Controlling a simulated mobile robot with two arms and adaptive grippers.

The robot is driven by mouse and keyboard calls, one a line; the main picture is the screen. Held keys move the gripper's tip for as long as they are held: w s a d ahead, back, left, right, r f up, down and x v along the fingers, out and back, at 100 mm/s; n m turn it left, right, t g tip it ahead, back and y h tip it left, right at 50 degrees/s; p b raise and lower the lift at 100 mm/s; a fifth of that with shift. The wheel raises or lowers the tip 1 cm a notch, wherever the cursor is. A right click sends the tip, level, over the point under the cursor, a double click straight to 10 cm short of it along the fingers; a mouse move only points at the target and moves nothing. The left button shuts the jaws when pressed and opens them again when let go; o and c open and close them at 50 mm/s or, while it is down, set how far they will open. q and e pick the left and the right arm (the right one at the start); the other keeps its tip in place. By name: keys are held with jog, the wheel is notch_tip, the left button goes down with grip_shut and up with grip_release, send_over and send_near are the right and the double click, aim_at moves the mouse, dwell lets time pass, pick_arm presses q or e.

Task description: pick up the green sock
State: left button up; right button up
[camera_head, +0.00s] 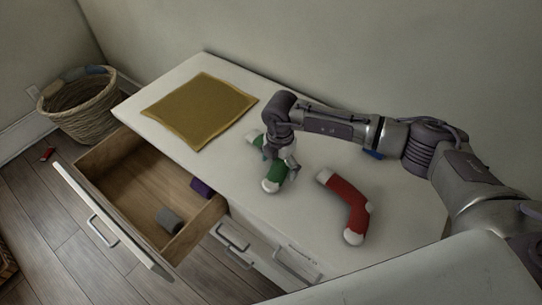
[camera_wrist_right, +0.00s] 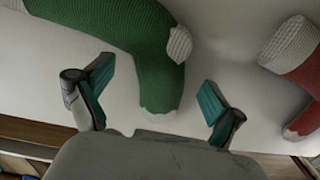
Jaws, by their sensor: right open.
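The green sock (camera_head: 276,173) with white heel and toe lies on the white dresser top (camera_head: 318,233), partly hidden behind my right gripper (camera_head: 282,162). My right gripper is low over the sock with its fingers apart. In the right wrist view the green sock (camera_wrist_right: 150,60) lies ahead of the open fingers (camera_wrist_right: 155,102), its toe end reaching down into the gap between them. No finger clearly touches it. My left gripper is in neither view.
A red sock (camera_head: 347,205) lies right of the green one. A mustard cloth (camera_head: 200,108) lies at the back left, and a blue item (camera_head: 373,155) is behind my arm. An open drawer (camera_head: 130,185) holds a grey roll (camera_head: 169,220) and a purple item (camera_head: 201,187). A wicker basket (camera_head: 80,104) stands on the floor.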

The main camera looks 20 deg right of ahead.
jog(key=c, duration=1)
jog(key=shift+r, duration=0.1)
